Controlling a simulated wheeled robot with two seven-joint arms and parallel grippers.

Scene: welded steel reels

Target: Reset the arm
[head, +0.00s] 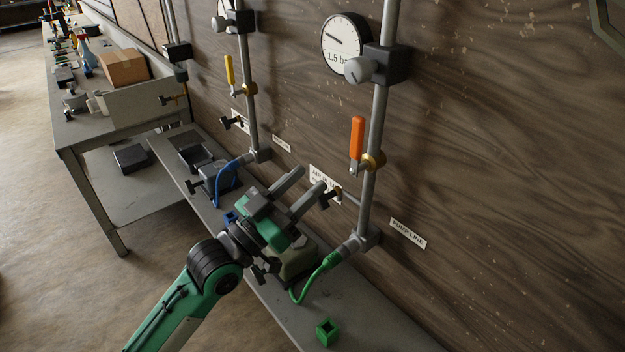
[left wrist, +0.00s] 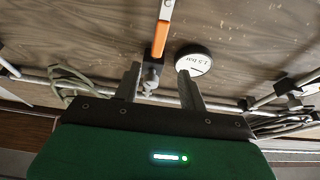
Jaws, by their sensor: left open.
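My left gripper (head: 307,188) is in the middle of the head view, its two grey fingers apart and empty. It is raised above the narrow bench in front of the pipes, pointing toward the wall. In the left wrist view its fingers (left wrist: 160,85) stand apart, with the orange valve handle (left wrist: 162,38) and a round gauge (left wrist: 193,60) beyond them. The orange handle (head: 357,138) is upright on the nearer pipe in the head view, apart from the gripper. My right gripper is not in view.
A gauge (head: 345,43) and a yellow handle (head: 229,69) are on the wall pipes. A green hose (head: 326,263) and a blue hose (head: 228,172) run near the narrow bench. A small green block (head: 326,332) lies at its front. A cluttered table (head: 82,135) stands left.

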